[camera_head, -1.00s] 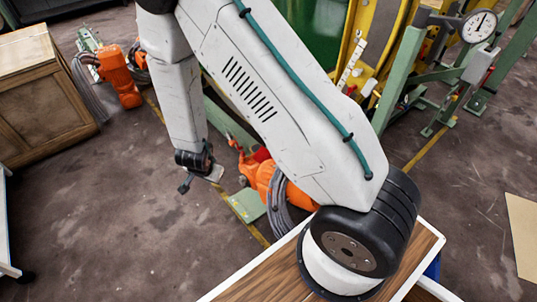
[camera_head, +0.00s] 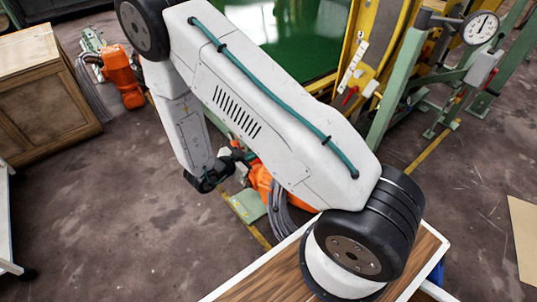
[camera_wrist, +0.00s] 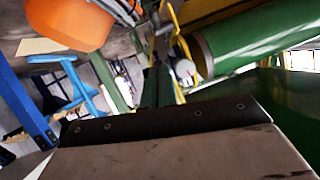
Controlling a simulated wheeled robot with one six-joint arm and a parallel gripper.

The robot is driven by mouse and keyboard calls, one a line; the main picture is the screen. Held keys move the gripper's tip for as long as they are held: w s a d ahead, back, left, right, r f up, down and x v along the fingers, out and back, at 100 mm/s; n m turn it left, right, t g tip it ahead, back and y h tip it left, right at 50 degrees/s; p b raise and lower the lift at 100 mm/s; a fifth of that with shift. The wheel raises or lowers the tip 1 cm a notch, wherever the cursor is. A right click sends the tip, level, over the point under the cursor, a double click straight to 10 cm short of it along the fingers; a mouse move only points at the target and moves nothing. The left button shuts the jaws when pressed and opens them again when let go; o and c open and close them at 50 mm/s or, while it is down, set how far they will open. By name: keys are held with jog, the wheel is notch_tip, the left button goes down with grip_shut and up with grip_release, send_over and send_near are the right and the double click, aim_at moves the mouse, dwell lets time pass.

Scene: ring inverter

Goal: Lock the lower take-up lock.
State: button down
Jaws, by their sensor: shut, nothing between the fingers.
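I cannot pick out the lower take-up lock for certain in either view. A yellow upright frame (camera_head: 368,55) at the upper right carries a pale strip (camera_head: 351,60) and a small red-tipped part (camera_head: 350,95). My gripper (camera_head: 240,154) is small and dark in the head view, at the end of my lowered arm, beside the orange machine (camera_head: 262,182) and partly lost against it. It is shut and empty. In the wrist view a broad metal plate with a dark edge, part of my gripper (camera_wrist: 165,125), fills the bottom. A small grey round part (camera_wrist: 184,68) shows beyond it.
A green cylinder (camera_wrist: 255,40) and an orange housing (camera_wrist: 68,20) are close in the wrist view. A wooden cabinet (camera_head: 40,100) stands left.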

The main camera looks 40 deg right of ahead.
jog(key=a+f+x, duration=0.1)
jog(key=f+x, duration=0.1)
jog(key=x, duration=1.1)
jog(key=shift+f, duration=0.3)
jog(key=shift+w+a, duration=0.1)
